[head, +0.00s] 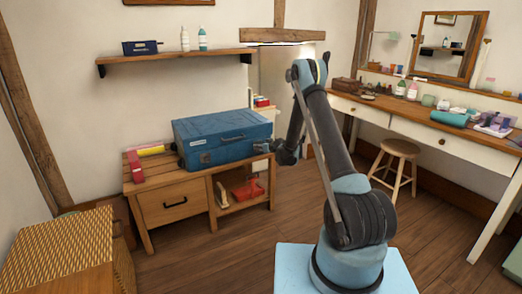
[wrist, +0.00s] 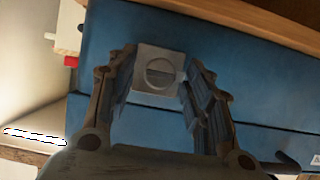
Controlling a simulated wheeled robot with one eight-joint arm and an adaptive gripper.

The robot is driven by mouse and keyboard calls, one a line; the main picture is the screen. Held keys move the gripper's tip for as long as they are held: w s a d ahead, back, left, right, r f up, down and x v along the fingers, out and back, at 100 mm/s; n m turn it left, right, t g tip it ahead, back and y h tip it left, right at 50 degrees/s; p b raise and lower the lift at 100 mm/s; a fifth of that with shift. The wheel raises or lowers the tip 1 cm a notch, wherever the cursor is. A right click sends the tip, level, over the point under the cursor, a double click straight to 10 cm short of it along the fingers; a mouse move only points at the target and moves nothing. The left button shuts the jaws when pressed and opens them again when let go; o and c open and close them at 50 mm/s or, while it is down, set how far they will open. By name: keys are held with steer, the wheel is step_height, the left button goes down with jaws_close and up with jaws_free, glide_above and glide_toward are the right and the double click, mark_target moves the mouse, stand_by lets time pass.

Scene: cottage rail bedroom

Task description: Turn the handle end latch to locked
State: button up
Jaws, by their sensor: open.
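A blue case (head: 220,128) lies on the wooden bench, with a dark handle and a small grey latch (head: 205,157) on its front side. In the wrist view the case (wrist: 250,70) fills most of the picture. A grey square latch plate with a round slotted knob (wrist: 160,72) sits on it; the slot runs roughly level in the picture. My gripper (wrist: 160,82) is open, with a finger on each side of this latch plate; I cannot tell whether they touch it. In the head view my gripper (head: 266,147) is at the case's right end, small and dark.
The wooden bench (head: 165,208) has a drawer and an open shelf holding red things (head: 248,190). A red and yellow item (head: 136,165) lies left of the case. A wall shelf (head: 175,58) hangs above. A stool (head: 397,160) and desk stand right; floor between is clear.

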steer(key=shift+a, duration=0.1)
steer(key=c, duration=1)
steer(key=shift+c, duration=0.2)
steer(key=m+y, duration=0.2)
steer(key=m, duration=0.2)
steer(key=d+m+y, duration=0.1)
steer(key=m+y, duration=0.2)
steer(key=m, duration=0.2)
steer(key=f+m+g+y, duration=0.1)
steer(key=m+y, duration=0.1)
steer(key=m, duration=0.2)
steer(key=shift+w+d+y, duration=0.15)
steer(key=shift+w+y, duration=0.15)
steer(key=shift+w, duration=0.1)
steer(key=shift+m, duration=0.4)
